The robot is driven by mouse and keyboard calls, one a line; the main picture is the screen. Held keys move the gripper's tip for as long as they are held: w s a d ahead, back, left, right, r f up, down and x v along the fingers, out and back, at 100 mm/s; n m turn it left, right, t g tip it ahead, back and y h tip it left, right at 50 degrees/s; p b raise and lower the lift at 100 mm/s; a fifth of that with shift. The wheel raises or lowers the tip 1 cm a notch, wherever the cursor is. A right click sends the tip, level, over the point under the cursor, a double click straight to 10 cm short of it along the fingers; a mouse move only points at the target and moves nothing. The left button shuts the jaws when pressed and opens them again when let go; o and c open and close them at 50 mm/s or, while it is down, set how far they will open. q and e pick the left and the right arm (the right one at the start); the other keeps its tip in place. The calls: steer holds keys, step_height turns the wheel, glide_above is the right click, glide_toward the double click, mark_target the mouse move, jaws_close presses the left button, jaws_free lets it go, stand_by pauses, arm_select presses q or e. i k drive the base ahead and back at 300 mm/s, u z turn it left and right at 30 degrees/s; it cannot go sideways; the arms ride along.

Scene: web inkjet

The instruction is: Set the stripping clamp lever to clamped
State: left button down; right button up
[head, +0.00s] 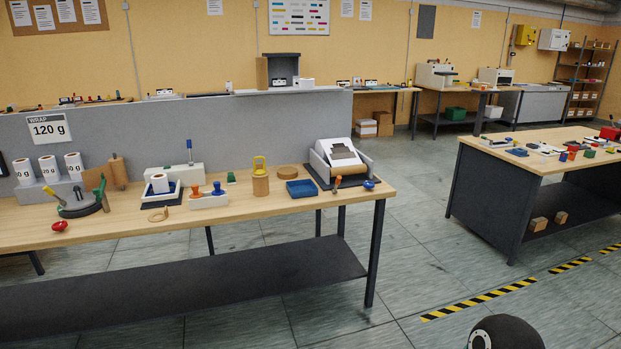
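No part in view is labelled as the stripping clamp, so I cannot tell for certain which one it is. A lever with a blue grip (189,148) stands upright at the back of the left bench, by a white block (180,174). A round dark grey device (80,208) with a green upright handle (100,188) sits further left on the same bench. A white machine with a sloped top (341,158) stands on a dark base near the bench's right end. Neither of my grippers is in view.
The left wooden bench (290,210) also holds paper rolls (49,167), a blue tray (302,189), a yellow-handled wooden block (260,178) and a red knob (60,226). A second bench (560,139) stands right. Grey floor (415,235) between them is clear, with striped tape (490,296).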

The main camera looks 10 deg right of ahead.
mark_target(339, 179)
steer(key=z, duration=0.35)
steer(key=i, duration=1.4)
steer(key=z, duration=0.8)
steer(key=i, duration=0.65)
steer(key=z, duration=0.15)
steer(key=k, duration=0.9)
steer(key=z, duration=0.15)
steer(key=i, duration=0.9)
steer(key=u, duration=0.05)
